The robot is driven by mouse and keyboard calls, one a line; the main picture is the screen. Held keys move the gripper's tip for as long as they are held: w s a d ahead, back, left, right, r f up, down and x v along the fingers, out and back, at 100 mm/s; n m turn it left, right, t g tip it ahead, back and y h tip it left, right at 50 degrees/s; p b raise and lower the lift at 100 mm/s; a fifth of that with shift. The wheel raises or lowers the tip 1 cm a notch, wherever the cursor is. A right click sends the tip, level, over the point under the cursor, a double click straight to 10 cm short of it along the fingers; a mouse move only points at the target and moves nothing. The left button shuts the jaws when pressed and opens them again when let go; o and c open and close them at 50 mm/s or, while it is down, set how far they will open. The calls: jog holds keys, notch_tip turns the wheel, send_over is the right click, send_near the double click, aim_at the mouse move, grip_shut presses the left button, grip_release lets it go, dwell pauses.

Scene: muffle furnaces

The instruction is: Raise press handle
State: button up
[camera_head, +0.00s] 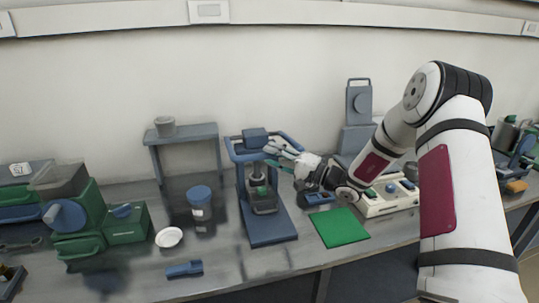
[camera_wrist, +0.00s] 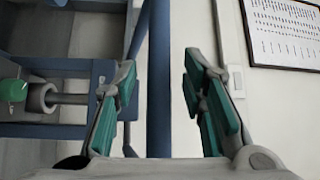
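The press (camera_head: 268,225) is a blue stand with a flat base and an upright frame on the bench, left of my arm. A blue bar loop, which looks like its handle (camera_head: 291,141), juts out around the head block near the top. My gripper (camera_head: 276,157) is at the right side of the press's upper part. In the wrist view my gripper (camera_wrist: 160,78) is open, its green-padded fingers apart. A blue bar (camera_wrist: 159,85) runs lengthwise through the gap between them, with space on the right. I cannot tell if the left finger touches it or how deep it sits.
A green mat (camera_head: 339,228) and a white control box (camera_head: 390,199) lie right of the press. A blue-lidded jar (camera_head: 200,205), a white dish (camera_head: 169,237) and a small shelf (camera_head: 184,134) are to its left. A green machine (camera_head: 80,225) stands further left.

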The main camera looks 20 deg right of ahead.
jog(key=shift+x, duration=0.85)
jog(key=shift+c, duration=0.3)
grip_shut()
